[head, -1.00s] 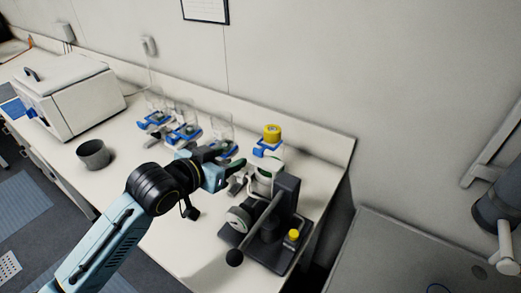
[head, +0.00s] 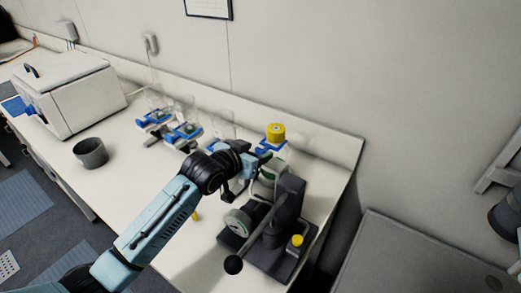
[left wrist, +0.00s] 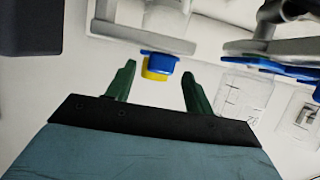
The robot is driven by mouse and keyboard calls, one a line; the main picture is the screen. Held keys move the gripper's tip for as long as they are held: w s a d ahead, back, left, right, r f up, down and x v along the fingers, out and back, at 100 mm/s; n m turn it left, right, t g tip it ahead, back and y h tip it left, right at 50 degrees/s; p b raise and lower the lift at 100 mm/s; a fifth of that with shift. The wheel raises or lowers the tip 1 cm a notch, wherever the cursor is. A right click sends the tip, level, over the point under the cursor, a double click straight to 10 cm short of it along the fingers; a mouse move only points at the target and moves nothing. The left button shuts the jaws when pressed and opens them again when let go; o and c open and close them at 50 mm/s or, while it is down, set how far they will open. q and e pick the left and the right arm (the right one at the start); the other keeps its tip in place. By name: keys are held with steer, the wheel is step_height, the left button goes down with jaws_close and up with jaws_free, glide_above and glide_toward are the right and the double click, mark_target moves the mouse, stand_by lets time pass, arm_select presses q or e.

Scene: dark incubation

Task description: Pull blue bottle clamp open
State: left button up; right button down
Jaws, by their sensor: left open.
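A bottle with a yellow cap (head: 275,133) stands at the back right of the bench, and its blue clamp (head: 268,148) shows just below the cap. In the left wrist view, the blue clamp (left wrist: 163,58) and part of the yellow cap (left wrist: 155,74) lie ahead, between the lines of the two fingers. My left gripper (left wrist: 157,88) is open and empty, its green fingers on either side with a visible gap. In the head view, my left gripper (head: 262,160) is beside the clamp, its fingertips partly hidden. Whether they touch the clamp cannot be told.
A dark press (head: 278,225) with a ball-ended lever stands close in front of the bottle. Clear vessels on blue holders (head: 183,131) line the back of the bench to the left. A grey cup (head: 90,152) and white box (head: 70,92) stand further left.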

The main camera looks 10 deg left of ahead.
mark_target(269, 144)
arm_select(q)
steer(key=shift+x, duration=1.4)
jaws_close()
